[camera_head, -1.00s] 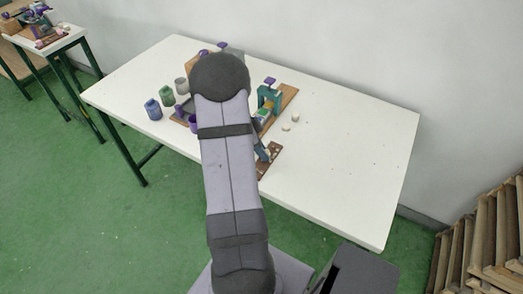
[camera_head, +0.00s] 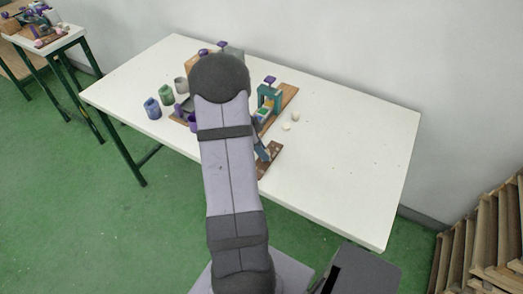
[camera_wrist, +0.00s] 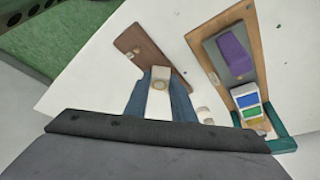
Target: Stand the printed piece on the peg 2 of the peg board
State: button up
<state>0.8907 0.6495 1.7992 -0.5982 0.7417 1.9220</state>
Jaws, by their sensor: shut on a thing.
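My gripper (camera_wrist: 160,78) shows two blue fingers in the wrist view, shut on a pale block with a round tan mark, the printed piece (camera_wrist: 158,101). The brown peg board (camera_wrist: 138,44) lies just beyond the fingertips, and the fingers overlap its near end. A small pale spot shows on the board; peg 2 cannot be made out. In the head view the peg board (camera_head: 273,158) lies near the table's front edge, partly behind my arm. The blue gripper (camera_head: 263,152) shows beside it, and the piece is hidden there.
A teal press (camera_head: 276,96) with a purple handle stands on a wooden board. Coloured pads (camera_wrist: 249,105) and a purple block (camera_wrist: 234,52) lie there. Two small pale pieces (camera_head: 287,127) sit right of it. Several cups (camera_head: 166,95) stand left. The table's right side (camera_head: 350,160) is clear.

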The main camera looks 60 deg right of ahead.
dwell(0.3)
jog(key=o, duration=1.6)
jog(key=shift+c, duration=0.2)
jog(key=shift+r, duration=0.1)
jog(key=shift+r+p, duration=1.3)
jog(key=shift+r, duration=1.6)
jog(key=b+v, duration=0.2)
jog(key=v, duration=0.5)
jog(key=shift+r, duration=0.15)
